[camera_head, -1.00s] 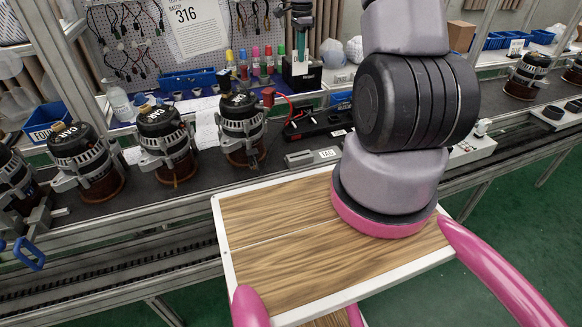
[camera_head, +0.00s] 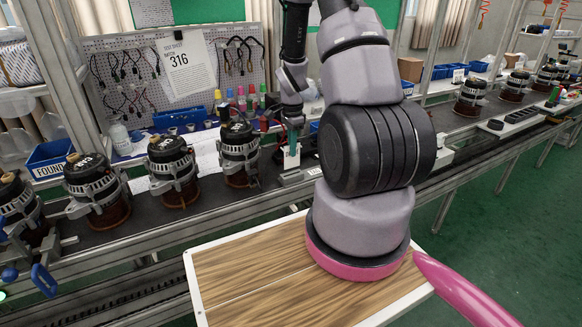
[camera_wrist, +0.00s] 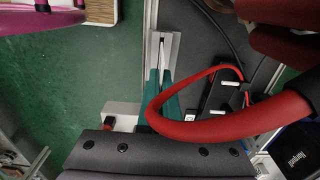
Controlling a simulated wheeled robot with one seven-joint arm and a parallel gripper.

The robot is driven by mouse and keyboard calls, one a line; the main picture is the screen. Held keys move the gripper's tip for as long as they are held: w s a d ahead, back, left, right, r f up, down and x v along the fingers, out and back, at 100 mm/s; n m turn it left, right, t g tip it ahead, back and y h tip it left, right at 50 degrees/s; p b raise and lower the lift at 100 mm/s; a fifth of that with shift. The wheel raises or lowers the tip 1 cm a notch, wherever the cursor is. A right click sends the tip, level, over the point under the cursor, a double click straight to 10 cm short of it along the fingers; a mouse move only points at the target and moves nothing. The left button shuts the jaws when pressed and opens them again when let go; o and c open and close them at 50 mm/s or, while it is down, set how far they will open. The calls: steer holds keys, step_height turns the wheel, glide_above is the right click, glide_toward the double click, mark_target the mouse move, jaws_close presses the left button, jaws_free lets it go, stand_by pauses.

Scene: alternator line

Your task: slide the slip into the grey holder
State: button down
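My gripper (camera_head: 292,146) points straight down over the conveyor-side bench, its green fingertips shut on a small white slip (camera_head: 291,158). The slip hangs upright below the fingers. The grey holder (camera_head: 289,179), a low block, lies directly under the slip on the dark bench. In the wrist view, the holder (camera_wrist: 173,48) shows at the top centre with a dark slot, and the green fingers (camera_wrist: 162,88) reach toward it. The slip shows there edge-on as a thin pale strip, lined up with the slot. I cannot tell whether its lower edge is inside the slot.
A red cable (camera_wrist: 235,125) arches close beside the fingers in the wrist view, near a black power strip (camera_wrist: 228,98). Several alternators (camera_head: 172,170) stand left of the holder. Coloured bottles (camera_head: 241,98) and a pegboard with a test sheet (camera_head: 184,65) are behind.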

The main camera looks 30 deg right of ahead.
mark_target(292, 161)
steer(key=shift+f, duration=2.55)
steer(key=c, duration=1.1)
jaws_free()
steer(key=shift+f, duration=0.1)
